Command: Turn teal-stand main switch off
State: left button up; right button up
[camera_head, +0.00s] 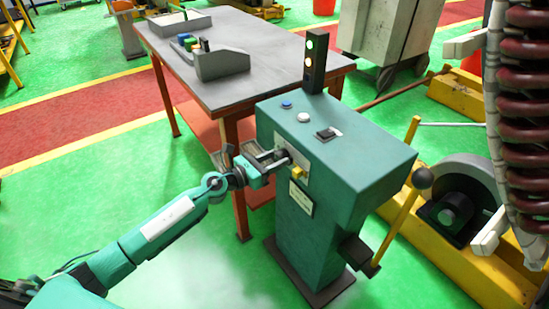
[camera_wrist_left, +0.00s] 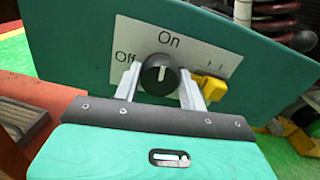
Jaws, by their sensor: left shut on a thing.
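The teal stand (camera_head: 325,200) stands right of centre in the head view. Its main switch is a round black knob (camera_wrist_left: 157,77) on a white label plate, with "On" above it and "Off" to its left. A short pale mark on the knob points roughly up, towards "On". My left gripper (camera_head: 283,158) is at the stand's left face; in the wrist view its two fingers (camera_wrist_left: 160,84) are shut on the knob, one on each side. In the head view the gripper largely hides the knob. My right gripper is not in view.
A yellow part (camera_wrist_left: 210,88) sits close right of the fingers. A signal light (camera_head: 315,55) and buttons are on the stand's top. A lever with a dark ball (camera_head: 422,178) rises at its right. A grey table (camera_head: 215,90) stands behind. Green floor is clear at front left.

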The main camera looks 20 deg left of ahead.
pick_arm(q)
jog(key=n+p, duration=0.5)
jog(key=n, duration=0.4)
jog(key=shift+n+p, duration=0.35)
jog(key=shift+n, duration=0.05)
jog(key=n+p, duration=0.3)
jog(key=n, duration=0.3)
jog(key=shift+f+n+p, duration=0.15)
jog(key=shift+n+p, duration=0.3)
jog(key=shift+n, duration=0.05)
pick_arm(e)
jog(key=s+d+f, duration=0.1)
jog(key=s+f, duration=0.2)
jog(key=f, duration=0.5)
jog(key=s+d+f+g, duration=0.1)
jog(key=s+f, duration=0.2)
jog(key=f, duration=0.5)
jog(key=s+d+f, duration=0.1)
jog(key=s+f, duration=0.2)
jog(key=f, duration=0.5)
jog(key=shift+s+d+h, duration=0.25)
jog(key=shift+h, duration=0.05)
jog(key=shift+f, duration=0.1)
pick_arm(q)
jog(key=o, duration=1)
jog(key=shift+a, duration=0.1)
jog(key=shift+c, duration=0.2)
